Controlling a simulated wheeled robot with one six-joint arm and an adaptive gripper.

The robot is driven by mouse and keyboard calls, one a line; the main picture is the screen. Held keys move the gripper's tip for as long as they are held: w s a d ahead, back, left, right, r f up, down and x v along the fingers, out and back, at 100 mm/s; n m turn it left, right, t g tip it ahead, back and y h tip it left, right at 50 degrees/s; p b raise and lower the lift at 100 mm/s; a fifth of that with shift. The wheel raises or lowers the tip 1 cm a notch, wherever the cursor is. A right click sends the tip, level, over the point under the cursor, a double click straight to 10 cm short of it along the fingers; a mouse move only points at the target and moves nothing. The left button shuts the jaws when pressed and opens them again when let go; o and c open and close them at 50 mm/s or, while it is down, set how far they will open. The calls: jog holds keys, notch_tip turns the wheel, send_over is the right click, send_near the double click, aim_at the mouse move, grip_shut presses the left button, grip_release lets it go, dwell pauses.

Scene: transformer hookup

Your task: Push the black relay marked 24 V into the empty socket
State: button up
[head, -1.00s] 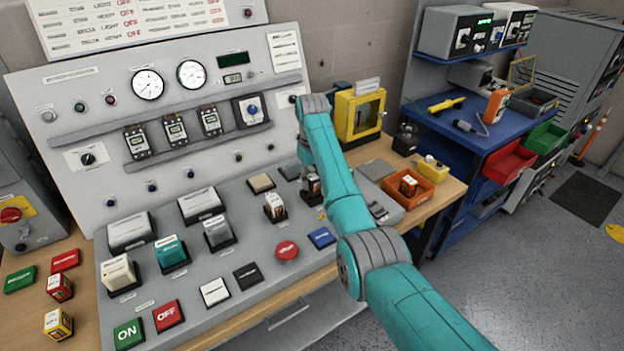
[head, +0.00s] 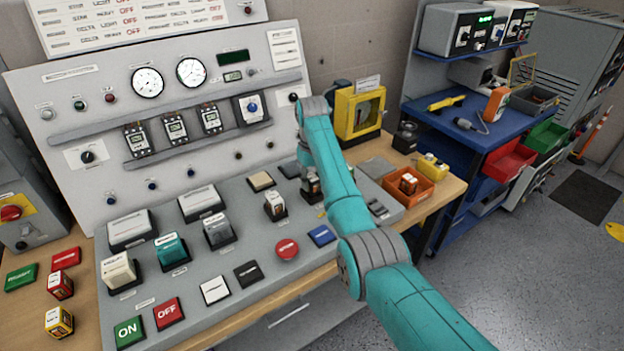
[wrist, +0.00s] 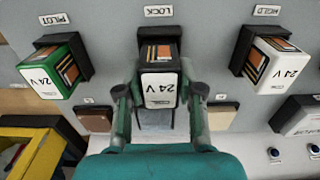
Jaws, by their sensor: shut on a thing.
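My gripper (wrist: 160,105) is shut on the black relay (wrist: 160,85), with one finger on each side of it. The relay has a white face marked 24 V and orange and grey inner parts. It is lined up with the black socket (wrist: 146,35) under the LOCK label. Whether it is fully seated I cannot tell. In the head view the held relay (head: 312,187) is small and partly covered by my arm, above the sloped panel.
A green 24 V relay (wrist: 50,77) stands under PILOT on one side, and a white 24 V relay (wrist: 267,65) stands on the other. An orange bin (head: 425,190) holds another relay. A red mushroom button (head: 287,249) is on the panel nearby.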

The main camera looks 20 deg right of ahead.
jog(key=shift+f, duration=0.85)
jog(key=o, duration=1.2)
jog(key=shift+r, duration=2.55)
jog(key=shift+f, duration=0.15)
